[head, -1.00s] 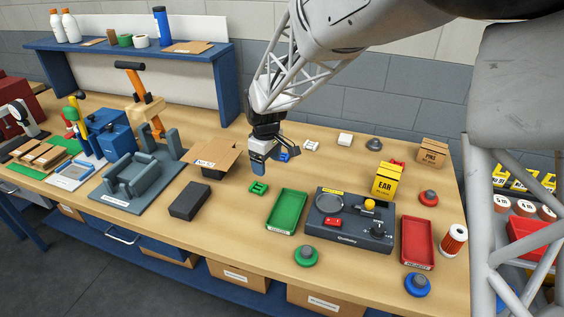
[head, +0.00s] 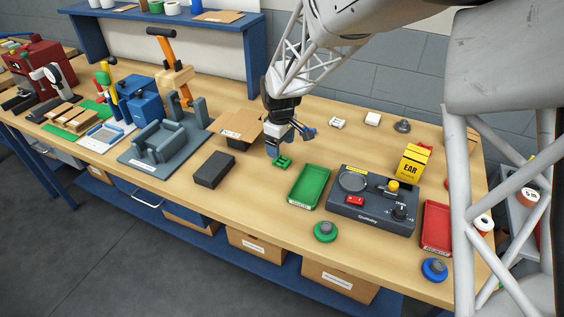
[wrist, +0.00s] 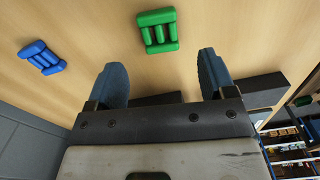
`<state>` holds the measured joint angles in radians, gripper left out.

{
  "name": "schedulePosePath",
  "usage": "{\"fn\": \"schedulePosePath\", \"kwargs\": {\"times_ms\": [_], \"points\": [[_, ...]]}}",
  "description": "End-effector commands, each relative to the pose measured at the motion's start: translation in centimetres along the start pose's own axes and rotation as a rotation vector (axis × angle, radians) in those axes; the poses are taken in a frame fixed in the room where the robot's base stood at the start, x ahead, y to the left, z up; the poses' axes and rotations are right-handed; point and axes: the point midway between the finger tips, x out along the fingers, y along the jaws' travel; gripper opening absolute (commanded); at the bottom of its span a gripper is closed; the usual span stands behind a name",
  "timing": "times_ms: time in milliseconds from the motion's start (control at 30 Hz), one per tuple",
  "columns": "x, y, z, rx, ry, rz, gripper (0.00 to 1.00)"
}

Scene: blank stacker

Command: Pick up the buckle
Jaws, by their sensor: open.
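A green buckle (head: 282,163) lies flat on the workbench, left of the green tray; in the wrist view it (wrist: 158,31) lies just beyond the fingertips, between their lines. A blue buckle (wrist: 41,57) lies to the left in the wrist view; in the head view it (head: 308,133) is partly hidden behind my gripper. My gripper (wrist: 162,70) is open with blue-grey fingers and nothing between them. In the head view my gripper (head: 273,150) hangs close above and behind the green buckle, with no clear contact.
A green tray (head: 309,187) and dark control box (head: 372,208) stand to the right. A black block (head: 214,169) and an open cardboard box (head: 236,126) stand to the left. A white piece (head: 338,122) lies behind. Bare bench surrounds the green buckle.

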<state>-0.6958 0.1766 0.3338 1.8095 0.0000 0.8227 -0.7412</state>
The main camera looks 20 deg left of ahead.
Motion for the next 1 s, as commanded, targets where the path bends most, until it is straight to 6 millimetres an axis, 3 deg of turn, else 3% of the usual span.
{"fn": "schedulePosePath", "kwargs": {"times_ms": [467, 1000], "points": [[0.7, 0.0, 0.0, 0.000, 0.000, 0.000, 0.77], [5.3, -0.1, -0.1, 0.000, 0.000, 0.001, 0.77]]}}
